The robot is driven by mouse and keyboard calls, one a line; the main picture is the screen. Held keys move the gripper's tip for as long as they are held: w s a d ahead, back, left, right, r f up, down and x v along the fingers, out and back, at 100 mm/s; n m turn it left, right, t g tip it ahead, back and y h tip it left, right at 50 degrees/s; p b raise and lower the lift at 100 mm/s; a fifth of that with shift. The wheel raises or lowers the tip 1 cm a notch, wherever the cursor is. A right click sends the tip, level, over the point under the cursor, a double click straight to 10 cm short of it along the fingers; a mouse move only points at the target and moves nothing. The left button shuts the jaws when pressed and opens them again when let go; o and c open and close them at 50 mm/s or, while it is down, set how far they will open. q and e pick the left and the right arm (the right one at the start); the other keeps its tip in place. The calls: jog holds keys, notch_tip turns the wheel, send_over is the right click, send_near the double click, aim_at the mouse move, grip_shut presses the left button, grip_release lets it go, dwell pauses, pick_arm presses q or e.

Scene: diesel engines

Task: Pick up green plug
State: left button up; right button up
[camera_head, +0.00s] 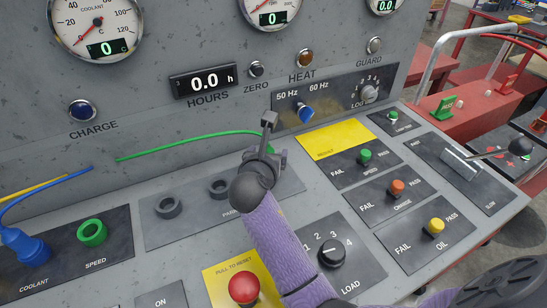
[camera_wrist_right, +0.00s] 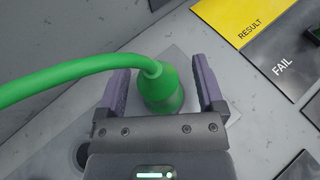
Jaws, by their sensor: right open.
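The green plug (camera_wrist_right: 163,92) shows in the right wrist view, standing between the two fingers of my right gripper (camera_wrist_right: 162,78). Its green cable (camera_wrist_right: 70,74) bends off the top and runs to the left. The fingers are open, one on each side of the plug, with gaps visible. In the head view my right gripper (camera_head: 267,148) is over the right part of the parking panel (camera_head: 190,226) and hides the plug. Only the green cable (camera_head: 190,143) shows there, running left from the gripper. My left gripper is not in view.
A green speed socket (camera_head: 92,232) and a blue plug (camera_head: 25,247) are at the left. Two dark round sockets (camera_head: 167,207) lie left of my gripper. Pass/fail switches (camera_head: 397,188) and a load knob (camera_head: 331,254) are at the right. The gauge wall (camera_head: 205,110) rises behind.

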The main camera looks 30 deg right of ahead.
jog(key=shift+s+a+r, duration=0.2)
jog(key=shift+a+r, duration=0.05)
grip_shut()
